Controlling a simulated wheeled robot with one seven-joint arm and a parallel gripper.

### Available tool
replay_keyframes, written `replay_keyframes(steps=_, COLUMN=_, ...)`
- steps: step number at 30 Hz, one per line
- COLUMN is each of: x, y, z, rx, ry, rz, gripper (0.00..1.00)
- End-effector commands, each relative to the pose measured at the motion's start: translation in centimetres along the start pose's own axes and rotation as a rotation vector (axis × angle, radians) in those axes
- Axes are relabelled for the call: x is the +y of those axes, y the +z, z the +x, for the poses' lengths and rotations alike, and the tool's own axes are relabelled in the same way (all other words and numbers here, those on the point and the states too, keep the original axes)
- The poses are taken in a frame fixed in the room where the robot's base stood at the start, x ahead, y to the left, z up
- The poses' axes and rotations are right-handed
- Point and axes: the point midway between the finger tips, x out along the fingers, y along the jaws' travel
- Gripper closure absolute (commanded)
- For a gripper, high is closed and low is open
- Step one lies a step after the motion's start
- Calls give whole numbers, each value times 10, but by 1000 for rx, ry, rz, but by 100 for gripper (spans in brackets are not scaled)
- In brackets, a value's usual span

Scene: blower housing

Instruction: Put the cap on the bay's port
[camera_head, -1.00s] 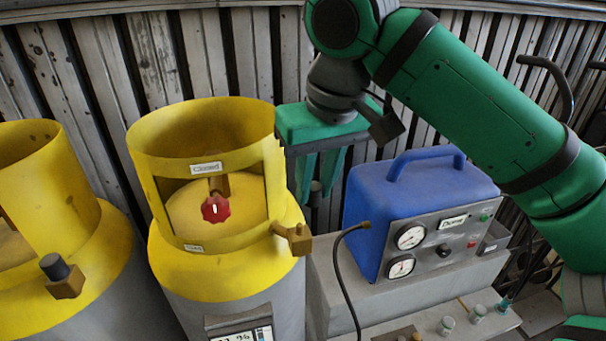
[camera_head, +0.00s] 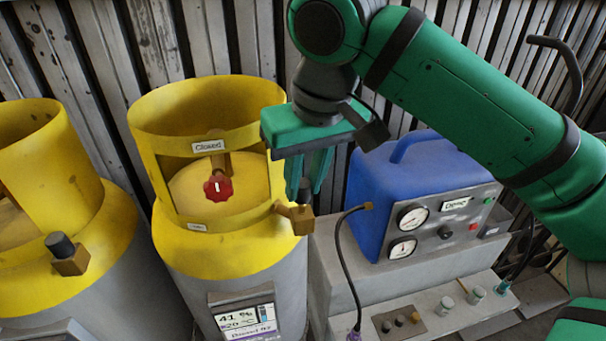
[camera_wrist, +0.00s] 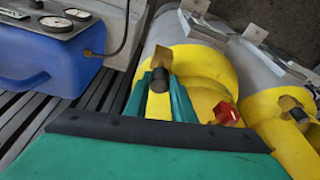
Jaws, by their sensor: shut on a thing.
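The dark grey cap (camera_head: 305,190) is between the fingers of my gripper (camera_head: 309,178), which is shut on it. The brass port (camera_head: 297,217) juts from the right side of the middle yellow-topped cylinder (camera_head: 235,262). The cap is just above the port in the head view. In the wrist view, the cap (camera_wrist: 159,80) sits between the fingertips of my gripper (camera_wrist: 158,92) and overlaps the lower part of the brass port (camera_wrist: 163,57). I cannot tell whether cap and port touch.
The left cylinder (camera_head: 85,215) has a dark cap (camera_head: 60,245) on its brass port. A blue gauge box (camera_head: 385,195) with a black hose (camera_head: 340,255) stands right of the port. The collar (camera_head: 185,120) of the middle cylinder rises left of my gripper. A red knob (camera_head: 218,188) sits inside it.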

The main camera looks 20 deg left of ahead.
Motion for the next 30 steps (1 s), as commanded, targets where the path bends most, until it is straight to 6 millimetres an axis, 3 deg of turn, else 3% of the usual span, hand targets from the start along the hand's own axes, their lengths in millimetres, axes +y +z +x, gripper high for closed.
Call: replay_keyframes(steps=30, x=0, y=4, z=12, rx=-1, ry=-1, rz=-2, gripper=99)
